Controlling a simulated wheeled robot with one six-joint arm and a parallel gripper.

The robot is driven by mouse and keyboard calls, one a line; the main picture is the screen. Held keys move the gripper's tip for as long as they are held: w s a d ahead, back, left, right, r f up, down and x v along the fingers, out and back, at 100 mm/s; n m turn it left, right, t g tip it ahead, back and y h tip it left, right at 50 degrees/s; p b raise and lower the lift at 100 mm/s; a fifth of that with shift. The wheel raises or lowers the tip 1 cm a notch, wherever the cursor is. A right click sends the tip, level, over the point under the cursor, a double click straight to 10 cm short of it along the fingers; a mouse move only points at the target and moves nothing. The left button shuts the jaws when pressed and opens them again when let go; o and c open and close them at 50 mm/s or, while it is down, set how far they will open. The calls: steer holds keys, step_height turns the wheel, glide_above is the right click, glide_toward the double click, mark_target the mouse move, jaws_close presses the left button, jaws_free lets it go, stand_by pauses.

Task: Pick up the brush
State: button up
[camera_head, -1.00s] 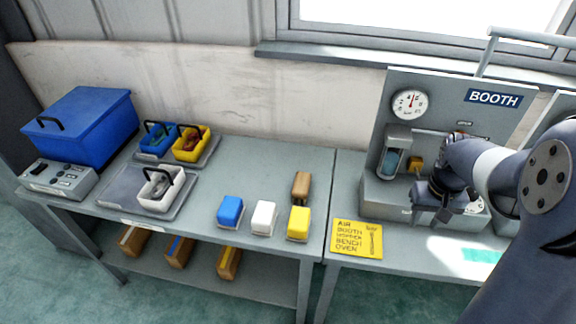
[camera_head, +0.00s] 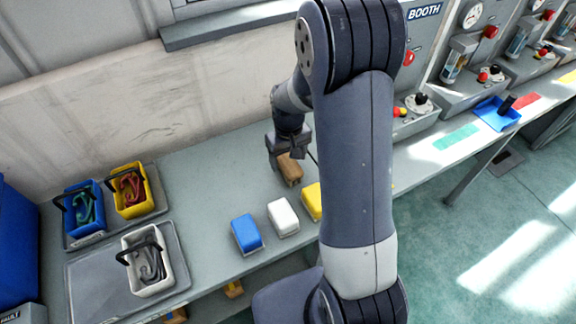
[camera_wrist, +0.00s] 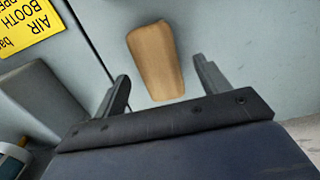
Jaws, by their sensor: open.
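The brush (camera_head: 289,169) shows as a brown wooden block lying on the grey bench, behind the white and yellow blocks. It also shows in the wrist view (camera_wrist: 155,60), top centre, as a tan wooden shape; no bristles are visible. My gripper (camera_wrist: 162,78) is open, with one finger on each side of the brush's near end and gaps between. In the head view my gripper (camera_head: 287,150) is right at the brush, over its far end. The fingers are partly hidden there.
Blue (camera_head: 246,232), white (camera_head: 283,216) and yellow (camera_head: 311,200) blocks stand in front of the brush. Trays with blue (camera_head: 84,211), yellow (camera_head: 132,189) and white (camera_head: 148,262) bins are at the left. A yellow sign (camera_wrist: 27,26) lies nearby. My arm hides part of the bench.

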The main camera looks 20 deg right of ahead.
mark_target(289, 162)
steer(key=shift+f, duration=1.45)
steer(key=c, duration=1.1)
step_height(289, 162, up, 10)
steer(key=shift+r+b, duration=0.1)
steer(key=shift+b, duration=0.3)
